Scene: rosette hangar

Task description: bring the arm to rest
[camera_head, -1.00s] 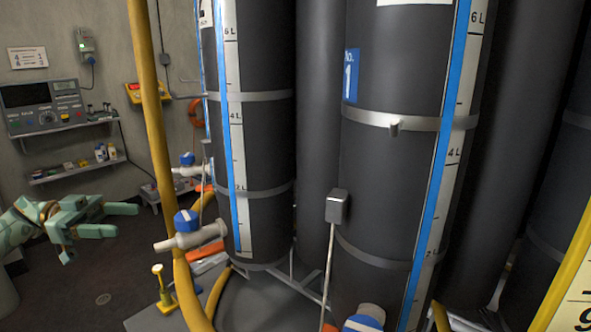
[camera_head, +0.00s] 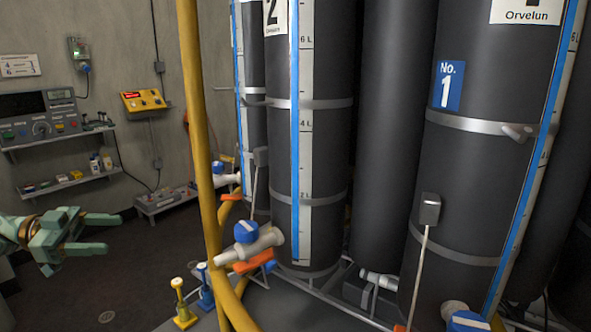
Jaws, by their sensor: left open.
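My left gripper (camera_head: 88,236) is pale green and shows at the lower left. Its two fingers point right and are apart, with nothing between them. It hangs in free air over the dark floor, left of the yellow post and below the wall shelves, touching nothing that I can see. The rest of my left arm leaves the picture at the left edge. My right gripper does not show.
Tall dark cylinders (camera_head: 325,150) with blue level strips fill the middle and right. A yellow post (camera_head: 199,130) stands before them. A blue-handled valve (camera_head: 247,236) sticks out low. Shelves (camera_head: 68,183) and a grey console (camera_head: 40,116) line the wall. The left floor (camera_head: 75,292) is clear.

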